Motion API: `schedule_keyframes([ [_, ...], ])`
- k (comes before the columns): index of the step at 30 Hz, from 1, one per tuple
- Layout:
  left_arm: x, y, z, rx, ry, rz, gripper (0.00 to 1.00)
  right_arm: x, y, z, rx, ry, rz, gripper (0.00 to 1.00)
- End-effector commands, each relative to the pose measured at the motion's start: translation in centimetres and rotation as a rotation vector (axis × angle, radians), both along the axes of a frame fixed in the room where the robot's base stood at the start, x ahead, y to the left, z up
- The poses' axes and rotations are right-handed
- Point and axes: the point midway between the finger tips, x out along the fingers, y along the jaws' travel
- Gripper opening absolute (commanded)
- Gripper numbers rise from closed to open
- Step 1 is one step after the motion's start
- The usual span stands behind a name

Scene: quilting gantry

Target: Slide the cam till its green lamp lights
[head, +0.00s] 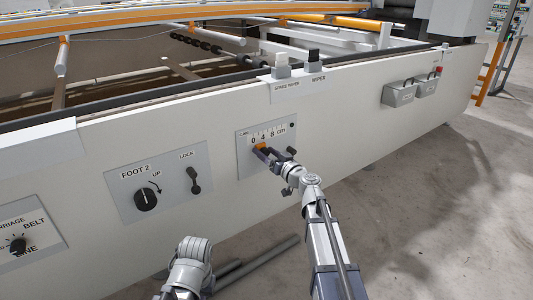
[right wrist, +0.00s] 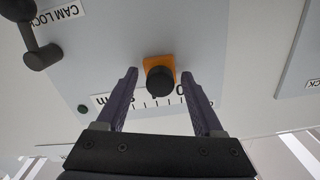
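The cam slider is an orange block with a black knob (right wrist: 160,78), on a grey panel (head: 243,161) with a scale marked 0, 4, 8 cm. In the head view the orange block (head: 261,146) sits near the low end of the scale, partly hidden by my right gripper. My right gripper (right wrist: 159,76) is open, one finger on each side of the knob, with visible gaps to both. The cam's lamp (head: 292,125) looks dark; it is a dark green dot in the right wrist view (right wrist: 82,109). My left gripper cannot be made out.
The black cam lock lever (right wrist: 40,50) is beside the slider on the panel. Left of it on the machine's white side are a LOCK lever (head: 194,180) and the FOOT 2 dial (head: 146,199). Floor in front is clear at right.

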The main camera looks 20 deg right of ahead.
Motion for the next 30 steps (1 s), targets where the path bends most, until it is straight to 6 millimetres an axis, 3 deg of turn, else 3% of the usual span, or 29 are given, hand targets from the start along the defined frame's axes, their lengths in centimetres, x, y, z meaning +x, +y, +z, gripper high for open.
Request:
schedule_keyframes([
  [11,0.0,0.0,0.0,0.000,0.000,0.000,0.00,-0.8,-0.2,0.0,-0.001,0.000,-0.001,0.69],
  [24,0.0,0.0,0.0,0.000,0.000,0.000,0.00,-6.8,-2.4,0.0,-0.001,0.000,-0.002,0.69],
  [30,0.0,0.0,0.0,0.000,0.000,0.000,0.00,-7.4,-2.7,0.0,0.000,0.000,0.000,0.69],
])
